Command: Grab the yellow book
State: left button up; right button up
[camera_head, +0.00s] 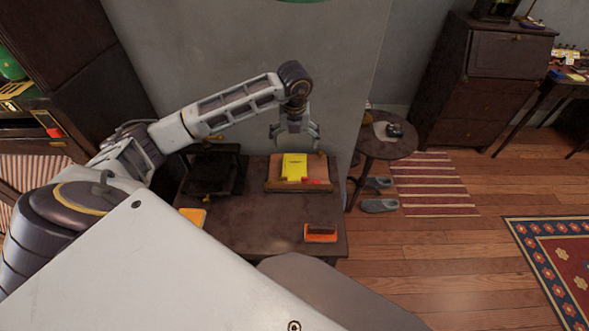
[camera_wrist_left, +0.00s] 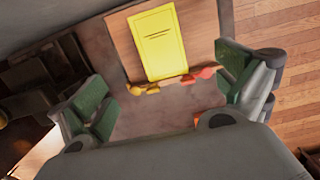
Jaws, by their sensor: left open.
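The yellow book (camera_head: 294,165) lies on a wooden board (camera_head: 271,185) at the back of the dark table (camera_head: 250,235). My left gripper (camera_head: 295,138) is above the book, apart from it, pointing down with its fingers spread and nothing between them. In the left wrist view the yellow book (camera_wrist_left: 159,43) shows whole at the top, beyond the two green-padded fingers of the gripper (camera_wrist_left: 160,93). The right gripper is not in view.
Small red and yellow pieces (camera_wrist_left: 172,82) lie along the board's near edge. An orange-red item (camera_head: 320,233) lies at the table's front right. A round side table (camera_head: 385,148) stands to the right.

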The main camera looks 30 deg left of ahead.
pick_arm(q)
send_over(295, 167)
jog(key=shift+s+d+f, duration=0.1)
jog(key=shift+s+f, duration=0.05)
jog(key=shift+f, duration=1.95)
jog(key=shift+s+f, duration=0.1)
jog(key=shift+f, duration=2)
jog(key=shift+w+f+p, duration=0.15)
jog(key=shift+f+p, duration=0.2)
jog(key=shift+f, duration=2.25)
jog(key=c, duration=1.4)
